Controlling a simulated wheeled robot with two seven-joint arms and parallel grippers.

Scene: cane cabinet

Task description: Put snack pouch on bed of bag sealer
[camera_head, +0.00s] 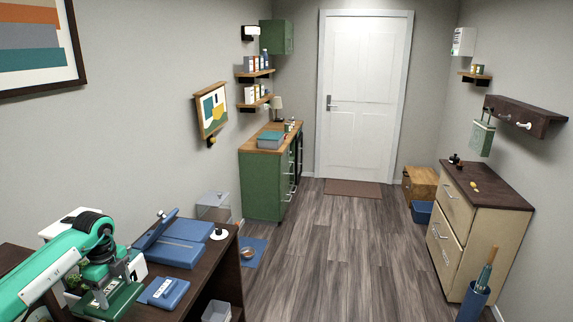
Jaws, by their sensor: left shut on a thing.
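The blue bag sealer (178,251) stands on the dark brown table at lower left, its lid raised and tilted. My left gripper (103,291) is over the table, in front and to the left of the sealer. It is shut on a dark green thing (122,301), which looks like the snack pouch. The gripper and arm hide part of it, and I cannot tell if it touches the table. A small flat blue item with a pale label (164,292) lies right of it, apart from the sealer. My right gripper is not in view.
A white round-based item (219,233) stands right of the sealer near the table's edge (224,262). A grey bin (217,311) is below the edge. A green cabinet (262,186) and a cream cabinet (462,240) flank clear floor leading to a white door (362,95).

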